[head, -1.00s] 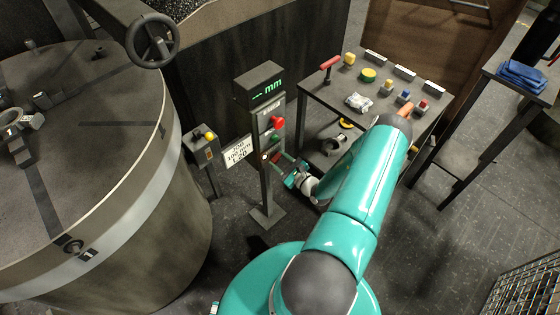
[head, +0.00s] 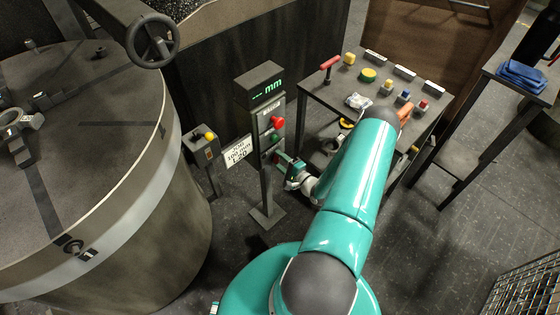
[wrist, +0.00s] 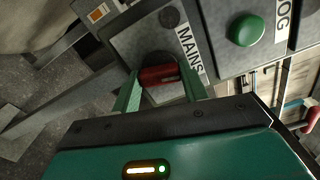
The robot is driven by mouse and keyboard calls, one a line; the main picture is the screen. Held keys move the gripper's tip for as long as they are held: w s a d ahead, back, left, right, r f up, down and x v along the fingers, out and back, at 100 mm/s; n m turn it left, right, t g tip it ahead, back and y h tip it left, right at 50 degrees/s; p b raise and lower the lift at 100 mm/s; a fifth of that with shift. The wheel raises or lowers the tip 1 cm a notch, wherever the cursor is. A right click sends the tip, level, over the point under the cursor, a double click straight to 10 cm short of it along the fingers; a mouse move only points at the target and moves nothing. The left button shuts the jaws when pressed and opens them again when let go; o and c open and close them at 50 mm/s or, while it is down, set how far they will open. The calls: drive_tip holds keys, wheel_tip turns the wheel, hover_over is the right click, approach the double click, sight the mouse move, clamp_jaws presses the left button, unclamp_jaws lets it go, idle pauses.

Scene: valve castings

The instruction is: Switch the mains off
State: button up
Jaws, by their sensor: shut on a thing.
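A grey control post (head: 267,180) stands at the middle with a lit display reading "--- mm". In the wrist view the red mains switch (wrist: 160,75) sits beside the label MAINS (wrist: 189,49) on the grey panel. My gripper (wrist: 161,90) is shut on this switch, with one green finger on each side of it. In the head view my gripper (head: 281,158) is at the lower part of the panel, and the switch is largely hidden there. A green button (wrist: 245,30) is up and to the right of the switch in the wrist view.
A red knob (head: 277,122) is above the gripper on the post. A yellow-button box (head: 206,145) and a large round vessel (head: 100,190) are on the left. A bench (head: 385,90) with coloured buttons is on the right. Blue cloth (head: 522,75) lies on a stand.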

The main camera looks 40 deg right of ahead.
drive_tip(key=shift+n, duration=1.6)
drive_tip(key=o, duration=1)
drive_tip(key=shift+s, duration=0.1)
drive_tip(key=s, duration=1.3)
drive_tip(key=shift+s+d, duration=0.2)
drive_tip(key=shift+s, duration=0.15)
